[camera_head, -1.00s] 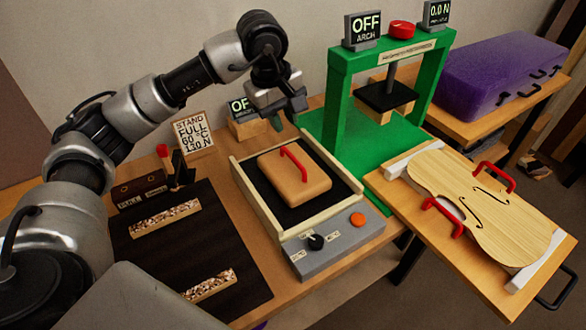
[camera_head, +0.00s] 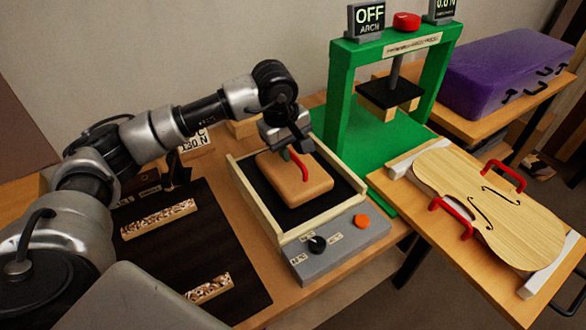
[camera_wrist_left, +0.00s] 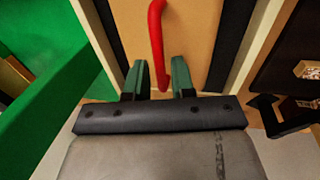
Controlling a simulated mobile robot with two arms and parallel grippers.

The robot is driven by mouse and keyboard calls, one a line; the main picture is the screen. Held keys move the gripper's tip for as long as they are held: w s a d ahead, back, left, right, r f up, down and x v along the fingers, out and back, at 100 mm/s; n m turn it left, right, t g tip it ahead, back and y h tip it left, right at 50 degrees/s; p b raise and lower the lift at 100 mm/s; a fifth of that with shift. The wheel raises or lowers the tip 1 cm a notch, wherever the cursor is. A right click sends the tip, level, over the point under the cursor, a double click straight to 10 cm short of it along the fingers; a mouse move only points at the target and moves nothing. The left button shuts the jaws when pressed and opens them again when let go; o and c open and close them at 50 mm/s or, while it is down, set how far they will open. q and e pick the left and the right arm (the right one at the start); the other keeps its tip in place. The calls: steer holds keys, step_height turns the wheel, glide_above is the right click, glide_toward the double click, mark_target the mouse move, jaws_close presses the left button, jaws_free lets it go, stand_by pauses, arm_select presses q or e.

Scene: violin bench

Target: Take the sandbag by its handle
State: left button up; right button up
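The sandbag (camera_head: 303,190) is a tan, flat, rounded block with a red arched handle (camera_head: 299,166) on top. It lies on the black bed of a wood-framed tray (camera_head: 256,236). My left gripper (camera_head: 294,153) is over the sandbag's far edge, at the far end of the handle. In the left wrist view its two green fingers (camera_wrist_left: 161,82) are apart, and the near end of the red handle (camera_wrist_left: 157,40) lies between them. I cannot tell whether they touch it. My right gripper is not in view.
A grey control panel (camera_head: 330,250) with a black knob and orange button fronts the tray. A green press (camera_head: 340,100) stands just right and behind. A violin plate (camera_head: 490,205) with red handles lies at right. A dark mat (camera_head: 180,260) with chip-filled strips is at left.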

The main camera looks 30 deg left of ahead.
mark_target(293, 166)
arm_select(q)
steer(key=shift+w+d+f, duration=0.1)
steer(key=shift+w+f, duration=0.05)
steer(key=shift+f, duration=0.55)
steer(key=shift+w+d+f, duration=0.1)
steer(key=shift+f, duration=0.6)
jaws_close()
steer(key=shift+r, duration=0.1)
steer(key=shift+w, duration=0.1)
